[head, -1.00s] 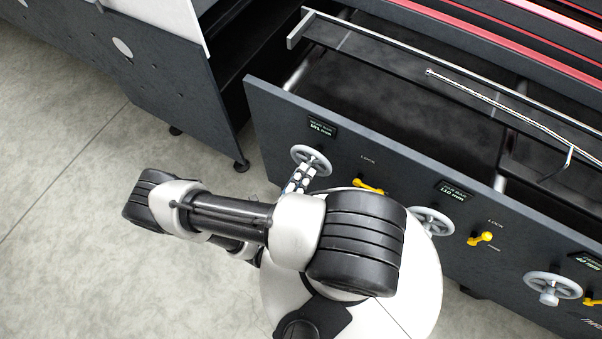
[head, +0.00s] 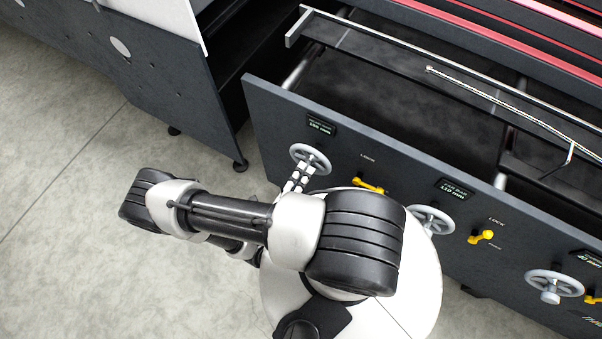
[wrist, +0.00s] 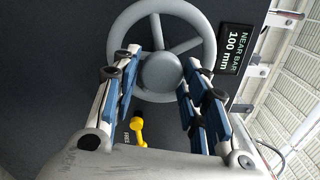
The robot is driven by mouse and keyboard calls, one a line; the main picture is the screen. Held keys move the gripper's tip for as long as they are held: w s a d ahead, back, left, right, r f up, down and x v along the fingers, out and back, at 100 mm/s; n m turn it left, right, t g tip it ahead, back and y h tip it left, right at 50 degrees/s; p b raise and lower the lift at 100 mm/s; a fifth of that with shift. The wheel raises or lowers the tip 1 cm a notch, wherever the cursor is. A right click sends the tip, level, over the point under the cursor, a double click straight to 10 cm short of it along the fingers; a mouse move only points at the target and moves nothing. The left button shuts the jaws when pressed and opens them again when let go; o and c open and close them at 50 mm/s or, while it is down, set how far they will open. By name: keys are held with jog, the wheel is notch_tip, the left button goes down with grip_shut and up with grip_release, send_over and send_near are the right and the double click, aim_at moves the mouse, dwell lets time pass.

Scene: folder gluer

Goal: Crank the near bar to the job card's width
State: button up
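The near bar's grey handwheel (head: 310,159) is on the dark front panel, at its left end. It fills the top of the wrist view (wrist: 162,72), with its round hub and spokes facing me. My gripper (wrist: 161,58) is at this wheel, its two fingers spread apart on either side of the hub. Contact with the hub or spokes is not clear. In the head view my gripper (head: 300,178) is small and partly hidden by my arm. The NEAR BAR display (wrist: 232,48) reads 100 mm. I see no job card.
A yellow lock lever (wrist: 138,128) sits below the wheel, with its tip near FREE lettering. Another handwheel (head: 431,220), another yellow lever (head: 481,237) and a further handwheel (head: 549,284) lie to the right. Open floor (head: 70,240) is at left.

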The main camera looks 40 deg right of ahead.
jog(key=shift+o, duration=1.3)
jog(key=shift+a, duration=0.55)
jog(key=v, duration=1.1)
jog(key=shift+s+r, duration=0.1)
